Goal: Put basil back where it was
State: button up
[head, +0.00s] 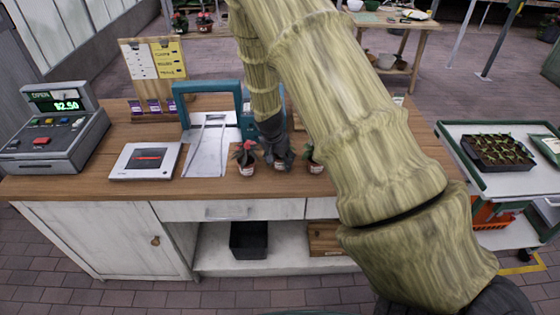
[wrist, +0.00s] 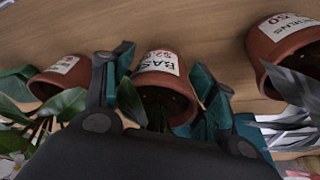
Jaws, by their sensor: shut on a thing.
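The basil (head: 283,166) is in a small terracotta pot with a white label, in the middle of a row of three pots on the wooden counter. In the wrist view the basil pot (wrist: 158,66) shows the letters "BAS" on its label. My gripper (head: 277,147) comes down on it from above. In the wrist view my gripper (wrist: 163,80) has its teal-padded fingers on both sides of this pot and is shut on it. The pot looks to be at counter level; whether it touches the wood I cannot tell. Most of its leaves are hidden by my gripper.
A potted plant with red blooms (head: 247,160) stands close on the left, another pot (head: 315,160) close on the right. A teal-framed object (head: 180,105) stands behind.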

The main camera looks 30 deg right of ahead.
jog(key=shift+w+f, duration=0.3)
jog(key=shift+f, duration=0.65)
jog(key=shift+s+r, duration=0.15)
jog(key=shift+s, duration=0.05)
jog(key=o, duration=1.2)
jog(key=shift+w+f, duration=0.1)
jog(key=shift+f, duration=0.1)
jog(key=shift+c, duration=0.2)
jog(key=shift+r, duration=0.1)
jog(key=b+v, duration=0.4)
jog(key=v, duration=0.8)
jog(key=shift+b, duration=0.4)
